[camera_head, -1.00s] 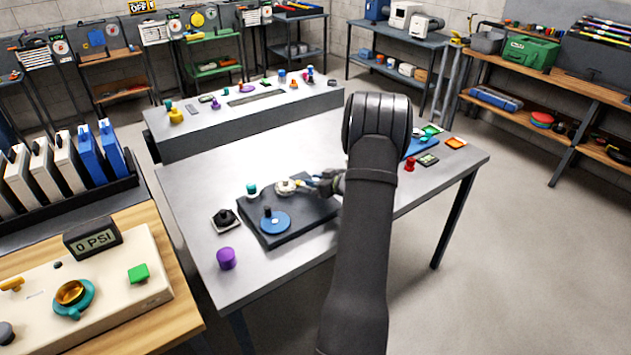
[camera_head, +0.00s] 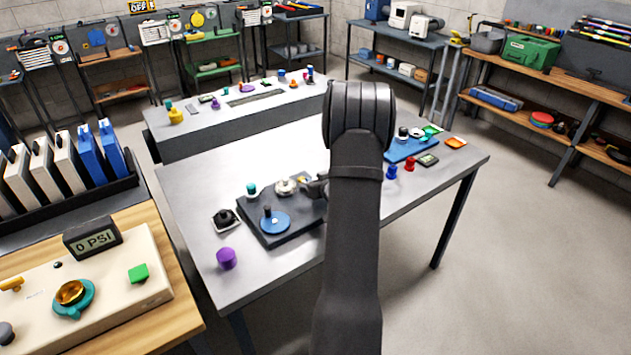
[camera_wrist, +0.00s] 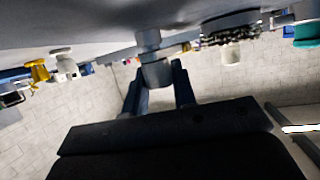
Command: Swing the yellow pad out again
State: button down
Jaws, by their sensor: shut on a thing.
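A dark base plate (camera_head: 292,238) lies on the grey table. It carries a blue disc (camera_head: 276,226) with a dark post and a pale round wheel (camera_head: 285,187). My gripper (camera_head: 321,184) is at the plate's right side, partly hidden by my arm. In the wrist view my gripper (camera_wrist: 158,88) is shut on a grey cylindrical knob (camera_wrist: 156,72), which joins a flat grey piece above it. A dark-bristled round brush (camera_wrist: 231,29) with a pale stub is to the right. I cannot make out the yellow pad clearly; a small yellow bit shows behind the knob.
A teal knob (camera_head: 251,189), a black knob (camera_head: 224,218) and a purple cylinder (camera_head: 226,259) stand around the plate's left side. Blue (camera_head: 391,172) and red (camera_head: 409,164) knobs stand right of my arm. The table's far middle is clear.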

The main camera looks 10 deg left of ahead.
jog(key=c, duration=1.2)
grip_release()
jog(key=v, duration=1.7)
jog(key=shift+s+d, duration=0.1)
jog(key=shift+d, duration=0.1)
